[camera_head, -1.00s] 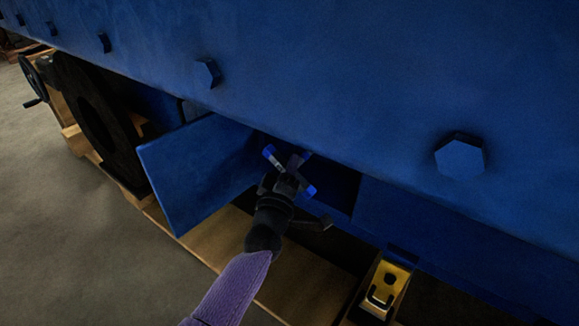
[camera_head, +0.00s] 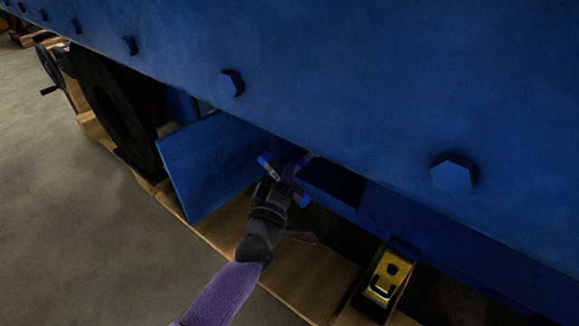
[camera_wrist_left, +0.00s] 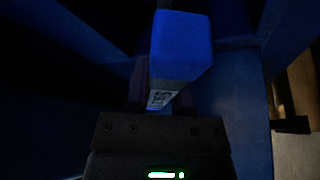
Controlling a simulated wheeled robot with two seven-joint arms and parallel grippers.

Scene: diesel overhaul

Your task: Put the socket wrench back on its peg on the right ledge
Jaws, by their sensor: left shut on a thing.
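My left gripper (camera_head: 284,176) is at the dark opening under the big blue engine side, just right of an open blue door panel (camera_head: 212,162). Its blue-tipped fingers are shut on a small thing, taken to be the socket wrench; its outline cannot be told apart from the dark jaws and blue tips. In the left wrist view a blue block with a grey lettered side (camera_wrist_left: 180,50) stands in front of the dark gripper body. I cannot make out a peg or a right ledge in the dark. My right gripper is not in view.
The blue engine wall (camera_head: 350,90) with hexagonal bolts overhangs the opening. A yellow metal fitting (camera_head: 385,279) is at the lower right, over wooden planks (camera_head: 312,275). A black ring-shaped part (camera_head: 112,112) stands at the left. The grey floor (camera_head: 80,220) is clear.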

